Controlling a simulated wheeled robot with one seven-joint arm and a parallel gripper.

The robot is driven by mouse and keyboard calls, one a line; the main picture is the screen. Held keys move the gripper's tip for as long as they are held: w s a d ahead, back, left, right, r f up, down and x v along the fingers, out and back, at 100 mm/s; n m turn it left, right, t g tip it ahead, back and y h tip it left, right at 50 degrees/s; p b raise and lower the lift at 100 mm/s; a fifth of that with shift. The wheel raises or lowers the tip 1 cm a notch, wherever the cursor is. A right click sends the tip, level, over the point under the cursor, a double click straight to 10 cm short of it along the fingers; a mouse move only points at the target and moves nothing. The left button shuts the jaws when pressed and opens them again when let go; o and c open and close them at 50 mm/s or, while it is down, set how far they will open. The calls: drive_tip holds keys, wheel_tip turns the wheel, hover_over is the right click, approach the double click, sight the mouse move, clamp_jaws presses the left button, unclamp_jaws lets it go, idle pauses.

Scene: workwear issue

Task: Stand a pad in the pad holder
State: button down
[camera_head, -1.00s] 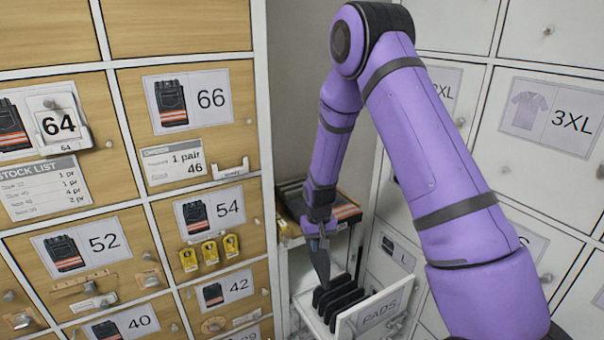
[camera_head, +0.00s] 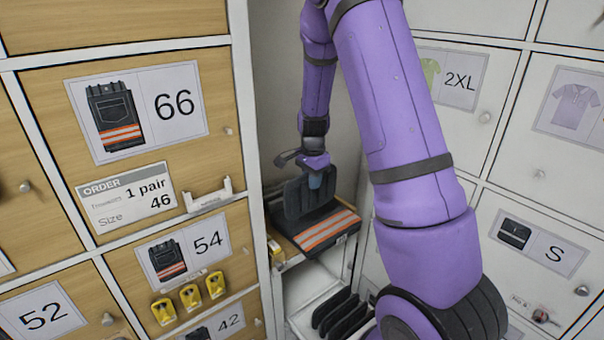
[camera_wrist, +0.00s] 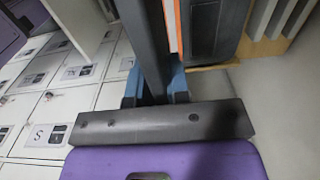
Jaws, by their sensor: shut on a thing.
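My gripper (camera_head: 315,178) is shut on a dark pad (camera_head: 296,202) and holds it upright by its top edge. The pad is above or against folded dark workwear with orange stripes (camera_head: 328,230) on a shelf; I cannot tell whether they touch. In the wrist view the pad (camera_wrist: 148,38) stands between the blue fingers, close beside the workwear (camera_wrist: 218,25). Several more dark pads (camera_head: 340,312) stand in a row in the white box below. A small white two-pronged holder (camera_head: 208,197) is fixed to the wooden door marked 66; I cannot tell if it is the pad holder.
White lockers (camera_head: 540,175) stand close on the right. A white upright (camera_head: 245,150) borders the narrow recess where my gripper is.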

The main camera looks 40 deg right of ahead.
drive_tip(key=shift+w+d+f, duration=0.75)
drive_tip(key=shift+w+f, duration=0.45)
drive_tip(key=shift+w, duration=3.55)
drive_tip(key=shift+w+d+f, duration=0.8)
drive_tip(key=shift+w+f, duration=0.35)
drive_tip(key=shift+w, duration=3.55)
drive_tip(key=shift+w+d+f, duration=0.75)
drive_tip(key=shift+w+f, duration=0.45)
drive_tip(key=shift+w, duration=3.55)
wheel_tip(320, 180, down, 8)
drive_tip(key=w, duration=0.1)
drive_tip(key=shift+w+d+f, duration=0.15)
drive_tip(key=shift+w+d, duration=0.1)
drive_tip(key=shift+w, duration=0.15)
drive_tip(key=c, duration=1)
unclamp_jaws()
wheel_tip(320, 180, up, 11)
drive_tip(key=shift+f, duration=0.1)
